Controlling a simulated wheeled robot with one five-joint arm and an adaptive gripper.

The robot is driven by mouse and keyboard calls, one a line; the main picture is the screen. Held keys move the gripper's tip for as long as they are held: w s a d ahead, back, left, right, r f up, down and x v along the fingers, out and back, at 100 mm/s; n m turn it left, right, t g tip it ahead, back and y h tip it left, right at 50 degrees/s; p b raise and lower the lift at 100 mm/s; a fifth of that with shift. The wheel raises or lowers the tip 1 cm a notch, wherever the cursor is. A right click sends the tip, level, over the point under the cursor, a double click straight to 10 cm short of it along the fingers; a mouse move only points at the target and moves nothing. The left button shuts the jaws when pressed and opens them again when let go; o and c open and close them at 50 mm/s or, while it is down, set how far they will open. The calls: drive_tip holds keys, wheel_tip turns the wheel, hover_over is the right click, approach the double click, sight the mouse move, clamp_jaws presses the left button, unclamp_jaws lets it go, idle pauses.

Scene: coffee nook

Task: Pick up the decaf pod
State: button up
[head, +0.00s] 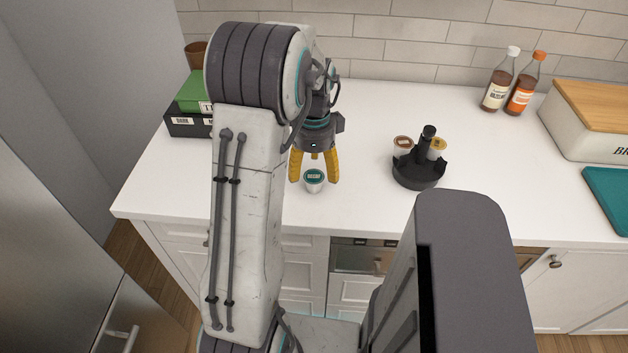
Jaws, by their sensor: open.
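The decaf pod (314,187) is a small white cup with a dark green lid lettered in white. It stands upright on the white counter in the head view, left of centre. My gripper (317,177) points down at it with yellow fingers. The fingers are open, one at each side of the pod in the picture. I cannot tell whether any finger touches it. A third finger shows partly behind, between the other two.
A black pod carousel (418,178) with a brown-lidded pod (403,143) and a yellow-lidded pod (438,146) stands to the right. Boxes (188,121) sit at the left. Two syrup bottles (498,80) and a bread box (597,120) are at the back right. Counter around the pod is clear.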

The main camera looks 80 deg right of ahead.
drive_tip(key=shift+a+f, duration=0.1)
drive_tip(key=shift+f, duration=1.35)
drive_tip(key=shift+c, duration=0.4)
drive_tip(key=c, duration=0.8)
